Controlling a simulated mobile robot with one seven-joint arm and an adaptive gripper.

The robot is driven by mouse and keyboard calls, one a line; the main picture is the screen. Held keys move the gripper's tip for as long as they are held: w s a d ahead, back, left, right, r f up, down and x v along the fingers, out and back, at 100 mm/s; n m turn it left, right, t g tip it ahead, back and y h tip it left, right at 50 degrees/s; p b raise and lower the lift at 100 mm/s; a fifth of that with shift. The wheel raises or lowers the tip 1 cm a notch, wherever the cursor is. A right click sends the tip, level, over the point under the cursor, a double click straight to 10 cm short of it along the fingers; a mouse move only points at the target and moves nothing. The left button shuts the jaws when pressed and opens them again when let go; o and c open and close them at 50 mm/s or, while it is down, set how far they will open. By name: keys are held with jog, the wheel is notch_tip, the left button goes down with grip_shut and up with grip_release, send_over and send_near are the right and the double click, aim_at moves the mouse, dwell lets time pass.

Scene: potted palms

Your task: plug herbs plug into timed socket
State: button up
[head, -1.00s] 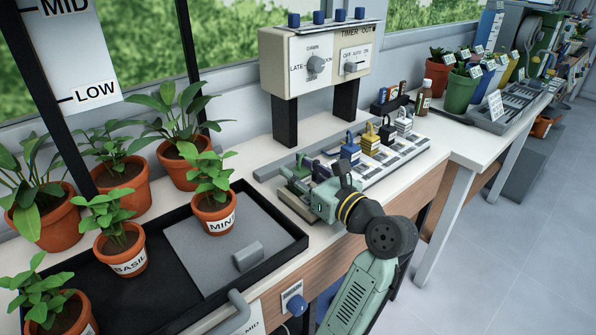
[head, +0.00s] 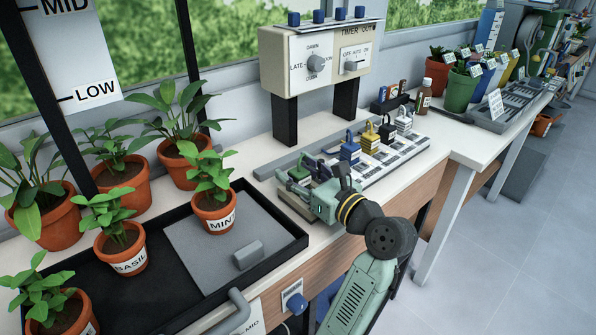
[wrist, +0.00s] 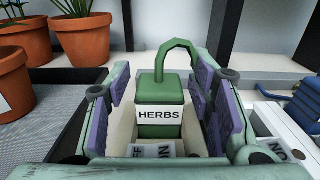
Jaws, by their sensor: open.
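The green herbs plug (wrist: 160,105), labelled HERBS and with a looped green handle or cable on top, stands upright in the wrist view. My gripper (wrist: 163,112) is open, its purple-padded fingers to the left and right of the plug, with gaps visible at the sides. In the head view my gripper (head: 306,180) is at the near left end of the plug strip (head: 390,165), and mostly hides the plug there. The timer box (head: 318,65), marked TIMER OUT, stands behind on two dark legs, with several blue pieces along its top. Which part is the timed socket I cannot tell.
Blue (head: 349,150), yellow (head: 370,143), black (head: 387,133) and white (head: 404,122) plugs stand along the strip to the right. A black tray (head: 180,285) with potted plants lies left. A brown bottle (head: 424,98) stands behind the strip.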

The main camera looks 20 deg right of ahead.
jog(key=shift+r, duration=0.2)
jog(key=v, duration=1.2)
jog(key=shift+r+b, duration=0.1)
jog(key=shift+b, duration=0.2)
